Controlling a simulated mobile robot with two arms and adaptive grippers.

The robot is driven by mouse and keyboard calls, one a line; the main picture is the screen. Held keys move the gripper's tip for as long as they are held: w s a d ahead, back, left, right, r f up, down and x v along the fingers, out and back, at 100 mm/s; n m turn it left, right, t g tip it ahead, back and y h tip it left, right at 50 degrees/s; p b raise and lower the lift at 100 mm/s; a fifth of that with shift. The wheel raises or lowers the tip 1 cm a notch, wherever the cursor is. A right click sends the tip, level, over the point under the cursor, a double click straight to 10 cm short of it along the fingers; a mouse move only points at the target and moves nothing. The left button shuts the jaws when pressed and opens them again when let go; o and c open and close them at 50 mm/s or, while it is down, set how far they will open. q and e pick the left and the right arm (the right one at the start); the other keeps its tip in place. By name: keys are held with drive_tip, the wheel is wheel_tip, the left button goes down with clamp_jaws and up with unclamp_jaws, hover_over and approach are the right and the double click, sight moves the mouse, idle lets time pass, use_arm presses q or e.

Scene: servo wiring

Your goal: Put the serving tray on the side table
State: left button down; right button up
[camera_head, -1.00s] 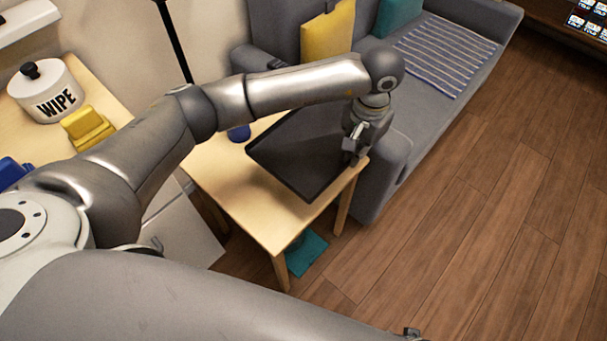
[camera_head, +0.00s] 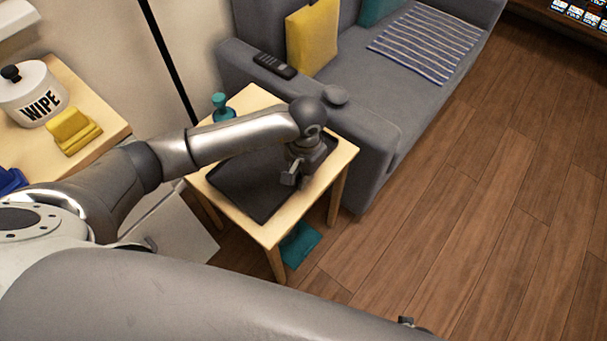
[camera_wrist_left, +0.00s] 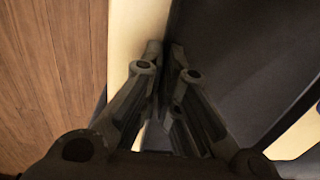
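The black serving tray (camera_head: 262,196) lies on the light wooden side table (camera_head: 268,236), within its top, looking flat. Part of the tray is hidden under my left arm. My left gripper (camera_head: 291,178) points down at the tray's right edge. In the left wrist view, the fingers of my left gripper (camera_wrist_left: 163,52) are close together, with the edge of the tray (camera_wrist_left: 240,50) between them. The pale tabletop (camera_wrist_left: 135,35) shows beside the tray there.
A grey sofa (camera_head: 372,137) with cushions and a remote (camera_head: 275,65) stands against the table's far right side. A teal-topped bottle (camera_head: 222,108) is at the table's back corner. A teal cloth-like item (camera_head: 300,245) lies below. Open wooden floor is at right.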

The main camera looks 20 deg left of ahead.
use_arm(q)
drive_tip(key=shift+w, duration=0.1)
drive_tip(key=c, duration=2.1)
unclamp_jaws()
drive_tip(key=o, duration=0.5)
drive_tip(key=shift+c, duration=0.2)
use_arm(e)
drive_tip(key=shift+r, duration=0.25)
drive_tip(key=shift+w, duration=0.15)
use_arm(q)
wheel_tip(320, 180, up, 8)
drive_tip(key=shift+d+f, duration=0.2)
use_arm(e)
drive_tip(key=shift+s+d+f, duration=0.1)
drive_tip(key=shift+s+f, duration=0.5)
drive_tip(key=shift+f, duration=0.2)
